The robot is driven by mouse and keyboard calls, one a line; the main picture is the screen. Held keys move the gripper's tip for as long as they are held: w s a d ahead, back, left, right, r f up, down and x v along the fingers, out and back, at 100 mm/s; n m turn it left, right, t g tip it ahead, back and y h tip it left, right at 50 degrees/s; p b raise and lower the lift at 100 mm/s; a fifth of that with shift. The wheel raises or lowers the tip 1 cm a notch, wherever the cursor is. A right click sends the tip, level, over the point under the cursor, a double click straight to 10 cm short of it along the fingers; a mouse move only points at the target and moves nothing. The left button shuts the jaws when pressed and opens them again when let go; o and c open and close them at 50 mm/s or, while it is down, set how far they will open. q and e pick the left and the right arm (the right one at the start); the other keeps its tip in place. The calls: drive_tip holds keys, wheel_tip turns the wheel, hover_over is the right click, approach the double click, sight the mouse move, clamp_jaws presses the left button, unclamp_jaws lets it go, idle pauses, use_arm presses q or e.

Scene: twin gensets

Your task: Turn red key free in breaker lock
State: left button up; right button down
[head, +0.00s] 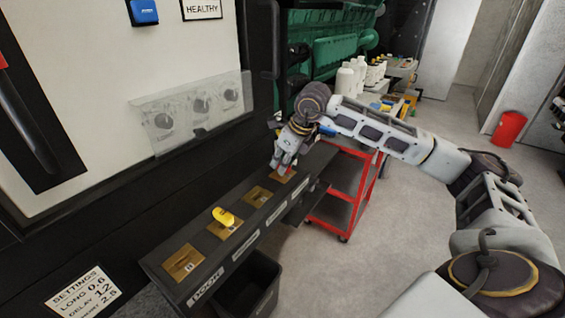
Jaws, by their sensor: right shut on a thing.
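A dark sloped ledge (205,262) carries a row of brass lock plates. My right gripper (279,167) points down at the farthest plate (285,176), at the row's upper right end. Its fingers are shut and cover what they hold. The red key is not clearly visible; the grip sits where a key would stand in that lock, so its turn angle is hidden. A yellow key (224,216) stands in another plate (226,229) nearer to me. The nearest plate (184,262) and the plate (258,196) between the yellow key and my gripper are without keys. My left gripper is out of view.
A clear cover (195,108) over round dials is on the panel above the ledge. A black bin (249,285) hangs below the ledge. A red cart (345,190) stands behind my right arm. Open floor lies to the right, with a red bin (508,129) farther back.

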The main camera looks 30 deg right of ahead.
drive_tip(key=shift+n+g+y, duration=0.4)
drive_tip(key=shift+n+y, duration=0.3)
drive_tip(key=shift+n, duration=1.3)
drive_tip(key=shift+n+g+y+p, duration=0.5)
drive_tip(key=shift+n+g+p, duration=0.3)
drive_tip(key=shift+n, duration=1.6)
drive_tip(key=shift+n+g+p, duration=0.35)
drive_tip(key=shift+n+g, duration=0.2)
drive_tip(key=shift+n, duration=0.8)
drive_tip(key=shift+n+g+p, duration=0.35)
drive_tip(key=shift+n+g, duration=0.2)
drive_tip(key=shift+n, duration=0.8)
drive_tip(key=shift+n+g, duration=0.8)
drive_tip(key=shift+n, duration=1.3)
drive_tip(key=c, duration=1.3)
unclamp_jaws()
